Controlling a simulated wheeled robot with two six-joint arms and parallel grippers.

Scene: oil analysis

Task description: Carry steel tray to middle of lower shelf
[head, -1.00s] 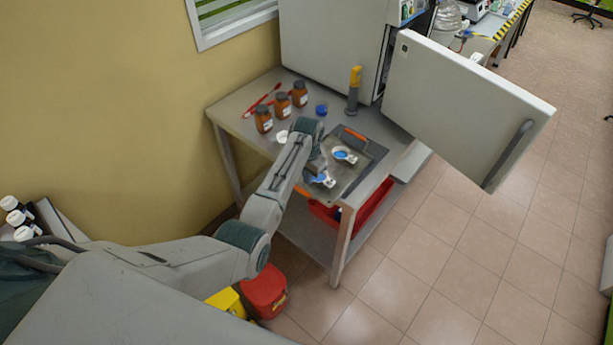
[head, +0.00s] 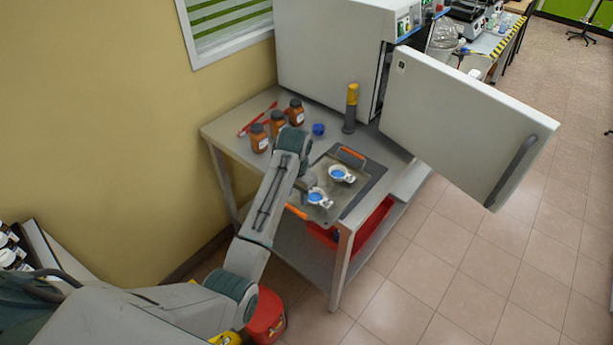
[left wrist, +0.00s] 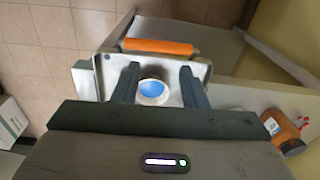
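The steel tray (head: 327,176) lies on the table top (head: 228,128) in front of the open oven. It has orange handles at its near and far ends and carries two white cups with blue contents (head: 341,173) (head: 318,196). My left gripper (head: 307,185) is over the tray's near left part, partly hidden by my arm. In the left wrist view its two fingers (left wrist: 158,88) are apart, with one blue-filled cup (left wrist: 152,90) seen between them and an orange handle (left wrist: 158,47) beyond. The lower shelf (head: 306,261) is partly visible under the table. My right gripper is out of view.
A red bin (head: 376,224) sits on the lower shelf towards the right. Brown bottles (head: 277,122), a blue cap (head: 318,129) and a yellow-topped grey tool (head: 351,108) stand on the table. The open oven door (head: 460,118) juts out right. Red and yellow containers stand on the floor.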

